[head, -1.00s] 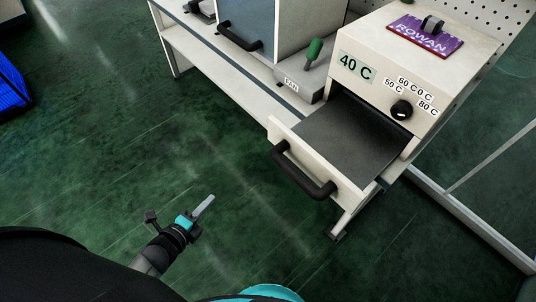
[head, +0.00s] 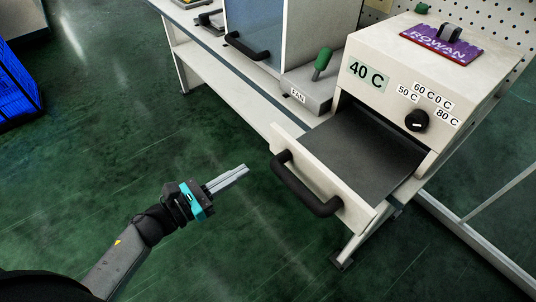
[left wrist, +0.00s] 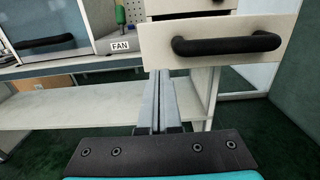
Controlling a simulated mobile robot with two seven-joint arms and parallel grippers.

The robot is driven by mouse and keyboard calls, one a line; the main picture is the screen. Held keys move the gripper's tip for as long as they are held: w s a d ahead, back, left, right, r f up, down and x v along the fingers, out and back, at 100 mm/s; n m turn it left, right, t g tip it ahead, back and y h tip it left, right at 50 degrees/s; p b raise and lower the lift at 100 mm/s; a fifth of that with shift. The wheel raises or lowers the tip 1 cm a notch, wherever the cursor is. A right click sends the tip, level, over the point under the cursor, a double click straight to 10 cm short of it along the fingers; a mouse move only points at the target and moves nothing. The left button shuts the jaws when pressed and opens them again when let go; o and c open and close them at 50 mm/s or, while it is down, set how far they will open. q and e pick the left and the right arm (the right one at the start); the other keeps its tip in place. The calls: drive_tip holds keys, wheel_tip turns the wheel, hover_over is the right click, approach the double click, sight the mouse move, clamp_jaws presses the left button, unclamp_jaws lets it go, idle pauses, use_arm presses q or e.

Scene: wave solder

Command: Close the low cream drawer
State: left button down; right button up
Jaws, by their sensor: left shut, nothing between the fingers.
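The low cream drawer (head: 322,183) is pulled out of the cream cabinet (head: 425,70) marked 40 C. Its dark flat inside shows, and a black bar handle (head: 305,188) is on its front. In the left wrist view the drawer front (left wrist: 220,40) and its handle (left wrist: 228,44) are ahead, above and right of the fingertips. My left gripper (head: 244,170) is shut and empty, over the floor to the left of the drawer front, apart from it. It also shows in the left wrist view (left wrist: 160,78). My right gripper is not in view.
A black dial (head: 416,120) and a purple ROWAN plate (head: 441,45) are on the cabinet. A FAN box with a green-handled lever (head: 322,62) stands left of it on the bench (head: 225,95). A blue crate (head: 14,88) is at far left. Floor around my left arm is clear.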

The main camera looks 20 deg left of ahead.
sight(278, 149)
use_arm(q)
drive_tip(key=x, duration=0.8)
drive_tip(key=shift+w+d, duration=0.25)
